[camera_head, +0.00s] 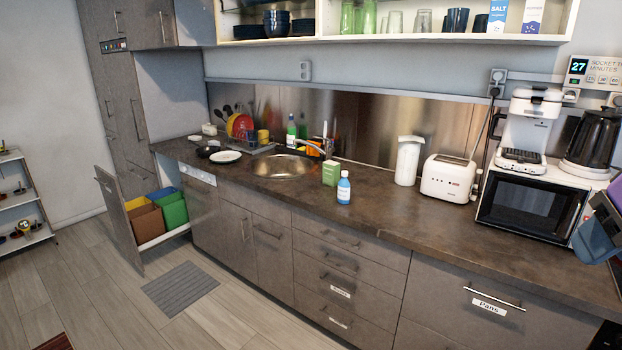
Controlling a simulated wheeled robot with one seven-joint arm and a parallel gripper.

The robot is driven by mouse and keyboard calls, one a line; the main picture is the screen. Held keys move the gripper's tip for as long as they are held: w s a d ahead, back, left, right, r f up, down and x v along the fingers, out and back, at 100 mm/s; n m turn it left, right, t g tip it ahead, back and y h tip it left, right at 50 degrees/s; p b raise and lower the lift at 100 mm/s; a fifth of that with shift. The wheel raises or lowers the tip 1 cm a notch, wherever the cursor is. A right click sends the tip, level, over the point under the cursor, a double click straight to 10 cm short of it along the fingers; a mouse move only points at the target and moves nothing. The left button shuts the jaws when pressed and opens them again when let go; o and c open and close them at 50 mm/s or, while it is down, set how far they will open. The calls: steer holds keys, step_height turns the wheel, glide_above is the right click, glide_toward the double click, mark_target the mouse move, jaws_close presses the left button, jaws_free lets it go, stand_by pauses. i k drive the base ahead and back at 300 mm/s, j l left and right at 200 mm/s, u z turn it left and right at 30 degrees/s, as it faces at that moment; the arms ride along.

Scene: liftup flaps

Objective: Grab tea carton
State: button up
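A small green carton (330,172), which looks like the tea carton, stands upright on the dark countertop (380,209), just right of the sink. Its label is too small to read. A blue bottle (344,188) with a white label stands close beside it, slightly nearer and to the right.
The sink (275,165) lies left of the carton. A white jug (408,160), toaster (448,178) and microwave (531,206) stand to the right. A pull-out drawer (122,220) with coloured bins is open at left. An open shelf (400,38) hangs above.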

mark_target(332, 170)
steer(key=i+j+u, duration=0.2)
steer(key=i+u, duration=0.65)
steer(key=i+l+u, duration=0.15)
steer(key=i+u, duration=0.25)
steer(key=i, duration=0.15)
steer(key=i+z, duration=0.3)
steer(key=i, duration=0.15)
steer(key=i+j+z, duration=0.3)
steer(key=i, duration=0.15)
steer(key=i+j+z, duration=0.1)
steer(key=i+z, duration=0.35)
steer(key=i+j+z, duration=0.2)
steer(key=z, duration=0.25)
steer(key=i+j+z, duration=0.35)
steer(key=z, duration=0.15)
